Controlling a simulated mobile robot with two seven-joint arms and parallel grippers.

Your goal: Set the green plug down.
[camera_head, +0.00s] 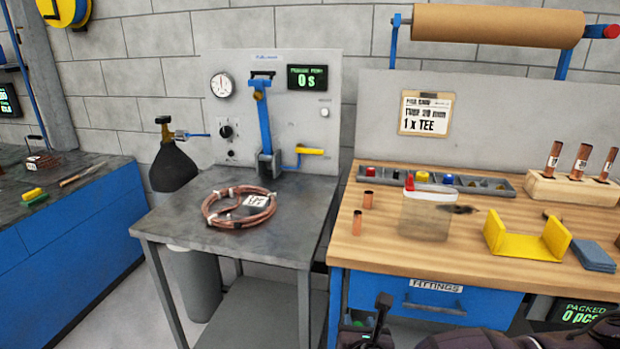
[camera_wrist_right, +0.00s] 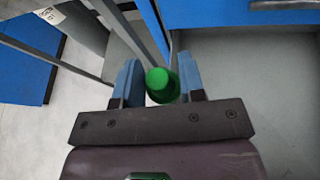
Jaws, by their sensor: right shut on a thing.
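The green plug (camera_wrist_right: 160,85) is between the blue fingers of my right gripper (camera_wrist_right: 161,82) in the right wrist view. The fingers touch it on both sides and its rounded top faces the camera. In the head view my right gripper (camera_head: 366,328) is low at the bottom edge, in front of the wooden bench (camera_head: 390,245) and below its top. The plug itself is hard to make out there. My left gripper is out of view.
On the bench stand a small-parts tray (camera_head: 520,189), a clear tub (camera_head: 428,220), a yellow cradle (camera_head: 525,244), blue pads (camera_head: 594,257) and short copper pieces (camera_head: 357,223). A copper coil (camera_head: 225,214) lies on the grey table (camera_head: 180,226). The bench's front middle has bare wood.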

